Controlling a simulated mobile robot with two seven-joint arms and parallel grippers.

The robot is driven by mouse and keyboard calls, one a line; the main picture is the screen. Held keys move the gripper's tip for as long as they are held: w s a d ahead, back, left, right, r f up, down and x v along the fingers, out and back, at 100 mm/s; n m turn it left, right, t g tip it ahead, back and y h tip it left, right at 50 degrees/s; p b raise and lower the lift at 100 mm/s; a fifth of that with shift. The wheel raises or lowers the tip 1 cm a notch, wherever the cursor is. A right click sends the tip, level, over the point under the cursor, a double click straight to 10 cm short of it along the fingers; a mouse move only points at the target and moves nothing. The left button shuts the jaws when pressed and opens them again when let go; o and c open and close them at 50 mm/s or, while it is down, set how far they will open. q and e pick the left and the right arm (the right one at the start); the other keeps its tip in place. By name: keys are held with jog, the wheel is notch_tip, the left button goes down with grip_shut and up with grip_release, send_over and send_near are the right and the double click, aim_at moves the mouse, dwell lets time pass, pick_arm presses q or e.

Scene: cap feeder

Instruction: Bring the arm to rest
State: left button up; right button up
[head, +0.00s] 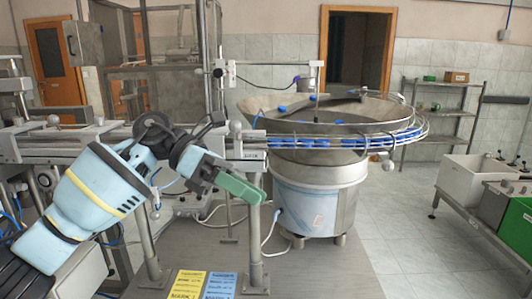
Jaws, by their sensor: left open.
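My left arm comes in from the lower left, light blue with a yellow band, and bends at a dark wrist. My left gripper (240,186) is at its end, pointing right and slightly down, with a green finger showing. It is open, and I see nothing held in it. It appears in front of the conveyor rail and its post; I cannot tell how far apart they are. My right gripper is out of view.
The steel bowl feeder (318,120) with blue caps on its rim track stands right of my gripper. The conveyor rail (75,140) runs behind my arm. Yellow (188,285) and blue (219,286) signs lie below. A white bin (470,180) stands right; the floor between is clear.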

pick_arm(q)
notch_tip(320, 180, down, 10)
jog(key=d+n+t+h, duration=0.3)
jog(key=n+h, duration=0.7)
jog(key=n, duration=0.1)
jog(key=s+a+f+n+t+y, duration=0.1)
jog(key=a+f+n+t+y, duration=0.4)
jog(key=f+n+t, duration=0.65)
jog(key=a+f+n+t+y, duration=0.4)
jog(key=f+n+t+y, duration=0.35)
jog(key=n, duration=0.75)
jog(key=s+a+f+n+g+y, duration=0.1)
jog(key=s+a+f+n+y, duration=0.3)
jog(key=f, duration=0.4)
jog(key=s+a+f+n+g+y, duration=0.2)
jog(key=s+a+f+n, duration=0.15)
jog(key=s+f, duration=0.45)
jog(key=s+a+f+n+g+y, duration=0.1)
jog(key=s+a+f+n+g, duration=0.1)
jog(key=s+f, duration=0.3)
jog(key=s+a+f+n+g+y, duration=0.1)
jog(key=s+a+f+n+g, duration=0.1)
jog(key=s+f, duration=0.3)
jog(key=s+n+g, duration=0.1)
jog(key=s, duration=0.3)
